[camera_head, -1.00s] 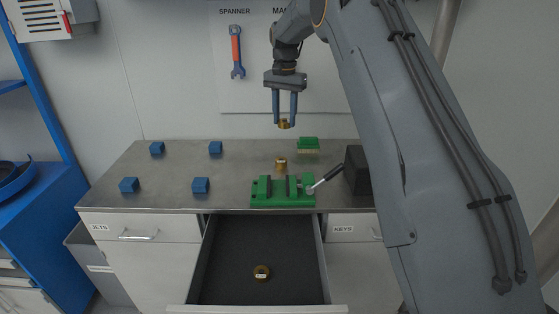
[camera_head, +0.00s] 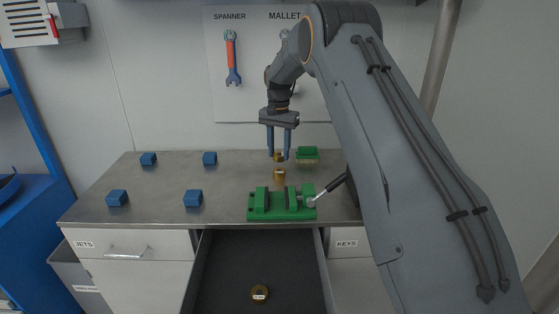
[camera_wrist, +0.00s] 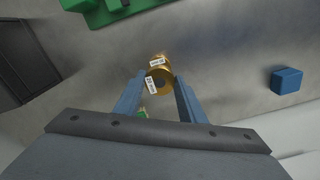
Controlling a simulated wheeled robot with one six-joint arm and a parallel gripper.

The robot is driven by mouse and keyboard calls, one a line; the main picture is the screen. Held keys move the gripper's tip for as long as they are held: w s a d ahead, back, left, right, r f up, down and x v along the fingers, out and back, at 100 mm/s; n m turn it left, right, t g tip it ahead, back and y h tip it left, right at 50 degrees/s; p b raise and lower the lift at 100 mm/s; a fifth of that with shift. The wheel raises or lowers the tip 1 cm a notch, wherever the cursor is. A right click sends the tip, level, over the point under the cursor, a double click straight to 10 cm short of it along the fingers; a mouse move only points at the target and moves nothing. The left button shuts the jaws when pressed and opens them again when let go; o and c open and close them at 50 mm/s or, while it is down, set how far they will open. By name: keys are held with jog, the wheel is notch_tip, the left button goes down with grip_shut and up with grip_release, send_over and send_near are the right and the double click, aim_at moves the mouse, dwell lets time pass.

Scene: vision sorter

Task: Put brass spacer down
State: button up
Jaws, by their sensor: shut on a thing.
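My gripper (camera_head: 278,155) is shut on a brass spacer (camera_head: 278,157), held between the fingertips above the bench. In the wrist view this spacer (camera_wrist: 158,82) sits between the blue fingers and carries a white label. A second brass part (camera_head: 279,176) stands on the bench, just below the held one in the head view. In the wrist view this second part (camera_wrist: 160,61) is just beyond the held one and partly hidden by it; whether they touch I cannot tell. A third brass part (camera_head: 260,293) with a label lies in the open drawer.
The green vise (camera_head: 265,208) with its handle stands at the bench's front edge. A green brush-like block (camera_head: 307,154) is behind. Several blue cubes (camera_head: 193,198) stand to the left. The open drawer (camera_head: 225,260) juts out in front. Bench between cubes and vise is clear.

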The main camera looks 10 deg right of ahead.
aim_at(279, 155)
jog(key=shift+f+p, duration=0.75)
jog(key=shift+f, duration=1.55)
jog(key=o, duration=1.2)
notch_tip(279, 155, up, 12)
jog(key=b, duration=0.4)
jog(key=shift+b, duration=0.4)
jog(key=s+f+n, duration=0.2)
jog(key=s+f, duration=0.1)
jog(key=s, duration=1)
jog(key=s+f+n, duration=0.3)
jog(key=s+f, duration=0.1)
jog(key=s, duration=1)
jog(key=s+f+n+t, duration=0.1)
jog(key=s+f, duration=0.3)
jog(key=s, duration=1)
jog(key=shift+n, duration=0.7)
